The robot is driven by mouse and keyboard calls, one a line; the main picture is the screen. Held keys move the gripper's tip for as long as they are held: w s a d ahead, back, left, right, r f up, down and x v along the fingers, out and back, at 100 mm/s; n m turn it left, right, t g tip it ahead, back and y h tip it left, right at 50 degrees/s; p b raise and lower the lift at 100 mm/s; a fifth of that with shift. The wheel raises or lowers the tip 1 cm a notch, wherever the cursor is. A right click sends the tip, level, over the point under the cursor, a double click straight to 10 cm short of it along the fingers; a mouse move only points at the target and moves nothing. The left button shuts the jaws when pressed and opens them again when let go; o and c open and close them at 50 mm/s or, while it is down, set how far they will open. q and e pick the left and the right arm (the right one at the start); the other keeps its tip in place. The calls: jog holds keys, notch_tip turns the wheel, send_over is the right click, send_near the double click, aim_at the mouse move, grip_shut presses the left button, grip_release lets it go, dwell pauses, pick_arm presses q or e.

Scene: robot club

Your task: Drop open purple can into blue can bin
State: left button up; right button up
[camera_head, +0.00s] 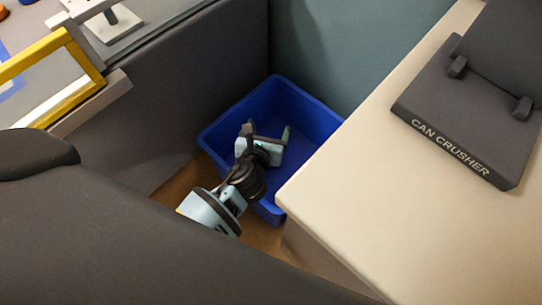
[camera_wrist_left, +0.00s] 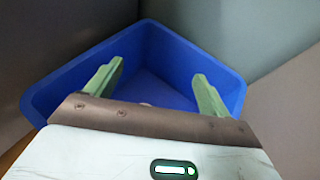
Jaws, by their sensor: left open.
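The blue can bin (camera_head: 312,118) stands on the floor in the corner between the dark grey panel and the pale table. My left gripper (camera_head: 267,131) is over the bin, pointing down into it, with its fingers apart and nothing between them. In the left wrist view the two green fingers (camera_wrist_left: 158,72) are spread in front of the blue bin (camera_wrist_left: 160,48). A small pale bit of something shows low in the bin, just above the gripper's edge; most of it is hidden, and I cannot tell whether it is the purple can. No can shows clearly in either view. My right gripper is not in view.
The pale table (camera_head: 350,190) borders the bin on the right, with the black can crusher (camera_head: 470,120) on it. A dark grey panel (camera_head: 180,110) rises on the left, with a yellow frame (camera_head: 70,75) above it. A teal wall (camera_head: 350,45) stands behind.

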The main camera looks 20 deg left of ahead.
pick_arm(q)
jog(key=shift+p+v, duration=0.45)
jog(key=shift+v, duration=1.15)
